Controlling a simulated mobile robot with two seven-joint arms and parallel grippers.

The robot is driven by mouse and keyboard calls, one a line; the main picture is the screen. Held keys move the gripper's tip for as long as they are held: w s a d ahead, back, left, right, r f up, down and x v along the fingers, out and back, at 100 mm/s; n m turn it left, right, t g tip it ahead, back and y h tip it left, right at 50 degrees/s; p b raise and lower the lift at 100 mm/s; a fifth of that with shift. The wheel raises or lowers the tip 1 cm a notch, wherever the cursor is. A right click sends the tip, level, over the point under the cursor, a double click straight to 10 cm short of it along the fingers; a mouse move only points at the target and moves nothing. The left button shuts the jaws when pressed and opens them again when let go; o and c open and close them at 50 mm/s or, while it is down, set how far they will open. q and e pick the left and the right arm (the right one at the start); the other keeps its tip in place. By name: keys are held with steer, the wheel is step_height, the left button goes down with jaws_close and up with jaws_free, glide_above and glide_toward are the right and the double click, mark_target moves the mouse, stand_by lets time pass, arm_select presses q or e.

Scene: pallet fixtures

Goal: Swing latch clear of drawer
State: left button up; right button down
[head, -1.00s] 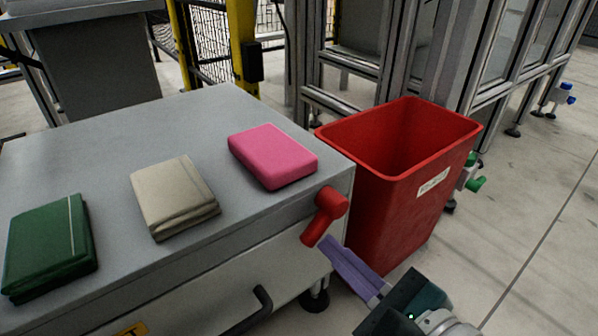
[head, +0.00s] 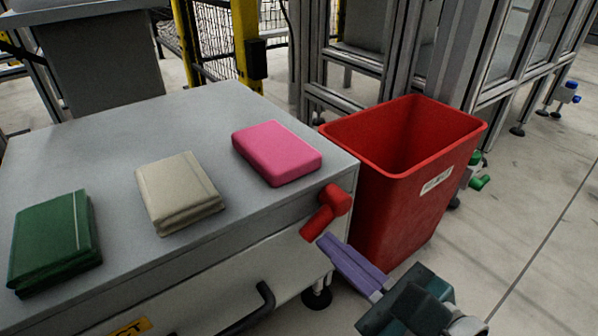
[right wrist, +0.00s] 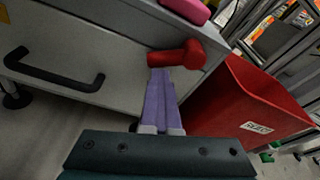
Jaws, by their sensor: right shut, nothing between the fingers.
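The red latch (head: 326,211) is mounted at the right end of the cabinet front, just under the top's corner. Its arm slants down and left in the head view; it also shows in the right wrist view (right wrist: 177,56). The drawer (head: 215,293) is in the cabinet front and has a black bar handle (head: 257,306). My right gripper (head: 325,240) is shut and empty. Its purple fingertips are right by the lower end of the latch arm; I cannot tell whether they touch it. My left gripper is not in view.
A pink block (head: 276,152), a beige folded cloth (head: 178,190) and a green book-like item (head: 54,240) lie on the cabinet top (head: 120,130). A red bin (head: 408,190) stands close to the right of the cabinet, beside my right gripper.

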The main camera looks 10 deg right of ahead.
steer(key=shift+a+r+m, duration=0.2)
steer(key=shift+r+m, duration=0.1)
steer(key=shift+m, duration=0.3)
steer(key=shift+s+a+r, duration=0.1)
steer(key=shift+a+r, duration=0.05)
stand_by(0.4)
steer(key=shift+a+r, duration=0.1)
steer(key=shift+r, duration=0.15)
stand_by(0.7)
steer(key=shift+r, duration=0.15)
stand_by(1.2)
stand_by(0.4)
stand_by(0.6)
